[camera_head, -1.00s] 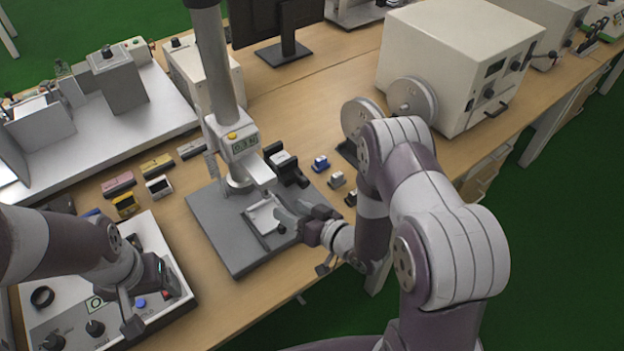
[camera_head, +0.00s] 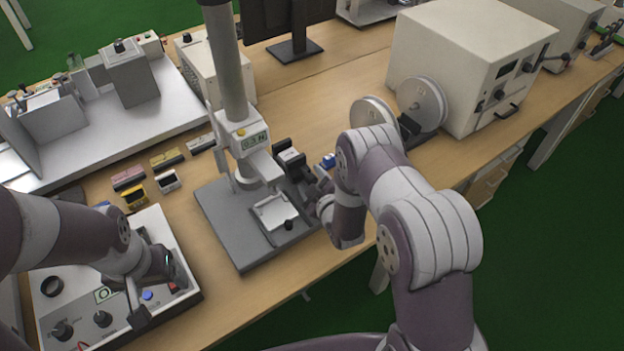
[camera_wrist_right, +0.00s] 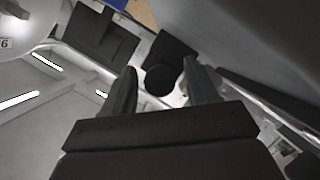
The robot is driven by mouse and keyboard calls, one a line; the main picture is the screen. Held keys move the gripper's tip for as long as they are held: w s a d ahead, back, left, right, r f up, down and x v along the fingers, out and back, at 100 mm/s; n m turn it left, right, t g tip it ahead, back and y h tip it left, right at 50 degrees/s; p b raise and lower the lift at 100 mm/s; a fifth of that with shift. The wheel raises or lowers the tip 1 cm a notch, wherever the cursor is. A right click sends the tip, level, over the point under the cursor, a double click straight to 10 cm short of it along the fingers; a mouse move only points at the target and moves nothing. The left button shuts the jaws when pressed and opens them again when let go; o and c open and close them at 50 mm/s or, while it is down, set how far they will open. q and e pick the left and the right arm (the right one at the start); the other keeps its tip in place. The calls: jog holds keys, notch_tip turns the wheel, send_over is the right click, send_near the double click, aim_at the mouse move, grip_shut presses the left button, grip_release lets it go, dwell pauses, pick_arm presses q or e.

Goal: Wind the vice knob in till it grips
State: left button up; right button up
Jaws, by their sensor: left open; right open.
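The small black vice (camera_head: 290,163) stands on the bench to the right of the test stand's column, with a pale piece showing at its top. In the right wrist view its black jaw block (camera_wrist_right: 103,38) and a second black block (camera_wrist_right: 174,48) show, with the round black knob (camera_wrist_right: 159,79) beside the second block. My right gripper (camera_head: 311,184) is at the vice's near right end. In the wrist view its open fingers (camera_wrist_right: 161,88) lie on either side of the knob; I cannot tell whether they touch it. My left gripper (camera_head: 146,296) is open above the control box.
The test stand's grey base (camera_head: 222,225) carries a pale tray (camera_head: 272,212) with another black knob (camera_head: 289,225). A blue-topped block (camera_head: 328,160) sits close to my right gripper. The control box (camera_head: 188,290) lies under my left gripper.

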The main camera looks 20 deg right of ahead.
jog(key=shift+w+f, duration=0.1)
jog(key=shift+w, duration=0.25)
jog(key=c, duration=1)
jog(key=shift+m, duration=0.4)
jog(key=shift+c, duration=0.2)
